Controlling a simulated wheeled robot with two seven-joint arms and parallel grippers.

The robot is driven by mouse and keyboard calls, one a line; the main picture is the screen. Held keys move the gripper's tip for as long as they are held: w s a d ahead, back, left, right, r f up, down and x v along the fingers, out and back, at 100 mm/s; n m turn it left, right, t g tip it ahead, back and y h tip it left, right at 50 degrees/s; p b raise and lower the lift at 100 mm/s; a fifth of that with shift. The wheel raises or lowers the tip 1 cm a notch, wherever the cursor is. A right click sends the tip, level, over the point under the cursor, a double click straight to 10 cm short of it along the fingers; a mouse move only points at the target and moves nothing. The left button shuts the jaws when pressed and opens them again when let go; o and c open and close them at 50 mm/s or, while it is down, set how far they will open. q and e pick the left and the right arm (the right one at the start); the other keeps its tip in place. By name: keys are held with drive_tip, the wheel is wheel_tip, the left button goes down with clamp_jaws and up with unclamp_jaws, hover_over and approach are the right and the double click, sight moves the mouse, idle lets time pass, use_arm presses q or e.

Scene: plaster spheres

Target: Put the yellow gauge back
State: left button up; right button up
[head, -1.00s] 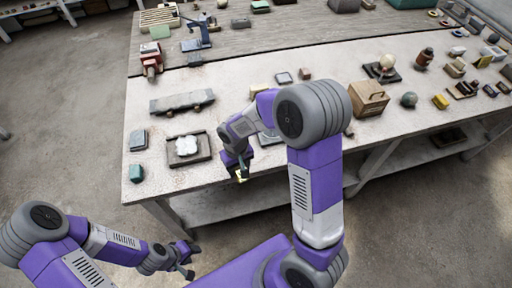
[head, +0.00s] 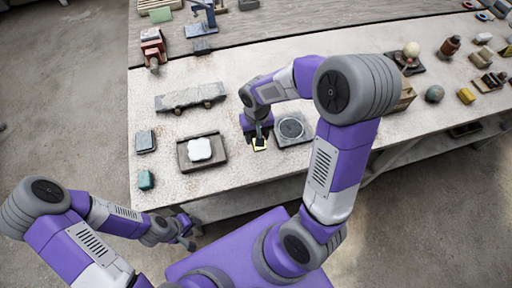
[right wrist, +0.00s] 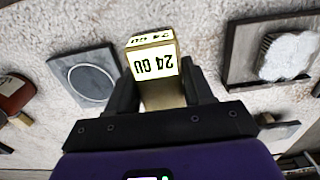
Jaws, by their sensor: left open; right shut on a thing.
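My left gripper (head: 187,235) is open and empty, in front of the table.
A dark tray (head: 184,160) with a white plaster piece (head: 200,149) lies left of the gauge. A grey slab (head: 188,97) lies behind it. Bare tabletop lies before the tray.

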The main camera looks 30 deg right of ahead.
drive_tip(key=f, duration=0.3)
drive_tip(key=shift+w+f, duration=0.2)
drive_tip(key=shift+s+f+b, duration=0.1)
drive_tip(key=shift+f+b, duration=0.25)
drive_tip(key=shift+f, duration=0.2)
wheel_tip(320, 180, down, 3)
drive_tip(key=shift+f+b, duration=0.1)
drive_tip(key=shift+b, duration=0.25)
drive_tip(key=shift+f, duration=0.1)
drive_tip(key=o, duration=0.9)
drive_tip(key=shift+o, duration=0.2)
